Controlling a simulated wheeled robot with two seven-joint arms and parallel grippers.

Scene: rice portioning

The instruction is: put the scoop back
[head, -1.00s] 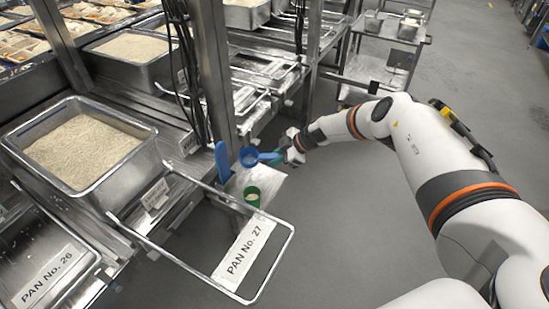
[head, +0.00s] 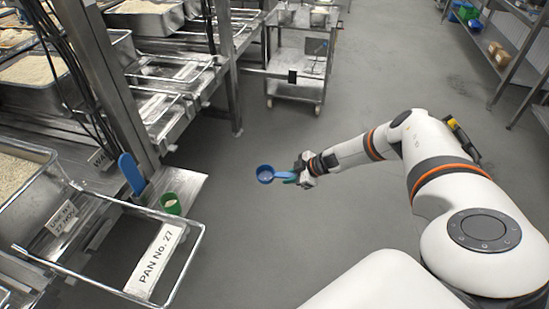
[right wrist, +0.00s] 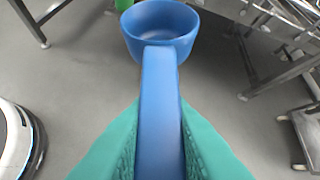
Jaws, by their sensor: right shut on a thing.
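A blue scoop (head: 266,174) with a round cup and straight handle is held out over the open floor in the head view. My right gripper (head: 301,174) is shut on its handle. In the right wrist view the scoop (right wrist: 160,30) points away from me, its handle between the green finger pads (right wrist: 158,150). The cup looks empty. A blue upright piece (head: 131,174) and a green cup (head: 171,203) stand at a small metal shelf (head: 188,186) to the left, apart from my gripper. My left gripper is not in view.
A wire frame labelled PAN No. 27 (head: 193,248) juts out at the lower left, beside a rice pan (head: 45,165). A metal cart (head: 298,65) stands at the back. Shelving (head: 510,70) lines the right. The floor between is clear.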

